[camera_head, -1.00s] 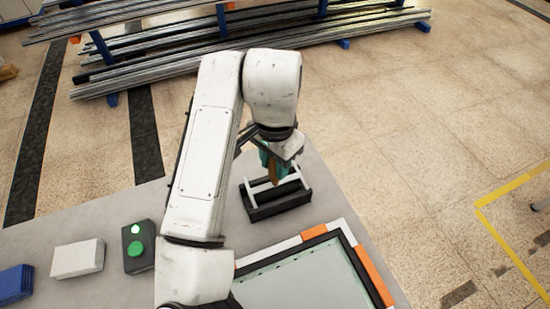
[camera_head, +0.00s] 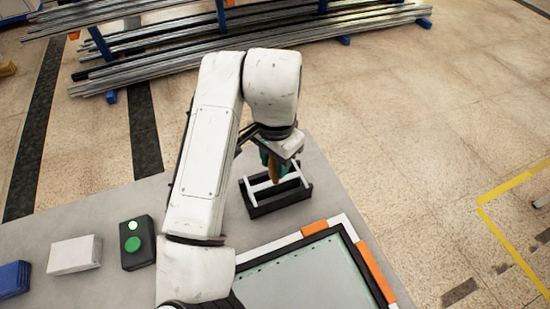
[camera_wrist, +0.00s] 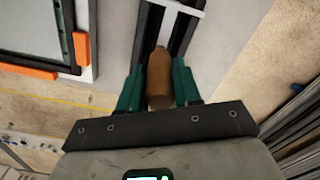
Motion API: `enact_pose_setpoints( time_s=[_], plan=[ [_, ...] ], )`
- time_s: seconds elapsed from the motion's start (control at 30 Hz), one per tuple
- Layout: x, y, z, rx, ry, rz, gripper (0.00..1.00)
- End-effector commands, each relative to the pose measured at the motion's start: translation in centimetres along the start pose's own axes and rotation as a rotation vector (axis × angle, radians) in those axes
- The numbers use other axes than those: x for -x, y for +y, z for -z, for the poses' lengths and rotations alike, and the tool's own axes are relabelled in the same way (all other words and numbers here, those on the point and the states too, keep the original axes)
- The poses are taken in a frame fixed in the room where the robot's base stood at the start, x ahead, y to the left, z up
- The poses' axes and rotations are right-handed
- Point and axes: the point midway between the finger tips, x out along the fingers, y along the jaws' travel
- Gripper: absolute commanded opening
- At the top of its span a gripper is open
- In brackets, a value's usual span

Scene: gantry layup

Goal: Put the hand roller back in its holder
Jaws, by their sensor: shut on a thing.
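My gripper (camera_wrist: 158,92) has green fingers on both sides of the brown handle of the hand roller (camera_wrist: 159,72) in the wrist view, and it is shut on that handle. In the head view the brown handle (camera_head: 273,168) shows below my gripper (camera_head: 272,160), over the black holder (camera_head: 278,203) with its white bars. The holder's dark rails and a white crosspiece also show in the wrist view (camera_wrist: 185,32), beyond the handle. The roller's far end is hidden or hard to make out. I cannot tell whether the roller touches the holder.
The grey table (camera_head: 90,210) carries a framed panel (camera_head: 300,275) with orange and white edge blocks, a black box with green buttons (camera_head: 136,243), a white block (camera_head: 74,254) and a blue block (camera_head: 14,279). A rack of metal bars (camera_head: 250,40) stands on the floor behind.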

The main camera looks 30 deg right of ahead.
Motion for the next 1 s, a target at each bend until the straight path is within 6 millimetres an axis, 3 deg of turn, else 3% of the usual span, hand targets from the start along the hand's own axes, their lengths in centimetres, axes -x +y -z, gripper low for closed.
enact_pose_setpoints(
  time_s=[0.23, 0.27, 0.53, 0.83, 1.0],
  plan=[
    [-0.5, 0.0, 0.0, 0.000, 0.001, 0.000, 0.00],
    [-0.4, 0.0, 0.0, 0.000, 0.001, 0.000, 0.35],
    [-0.4, 0.0, 0.0, 0.000, 0.000, 0.000, 0.61],
    [-0.3, 0.0, 0.0, 0.000, 0.000, 0.000, 0.63],
    [1.5, -0.1, 0.1, -0.002, 0.000, 0.002, 0.63]
  ],
)
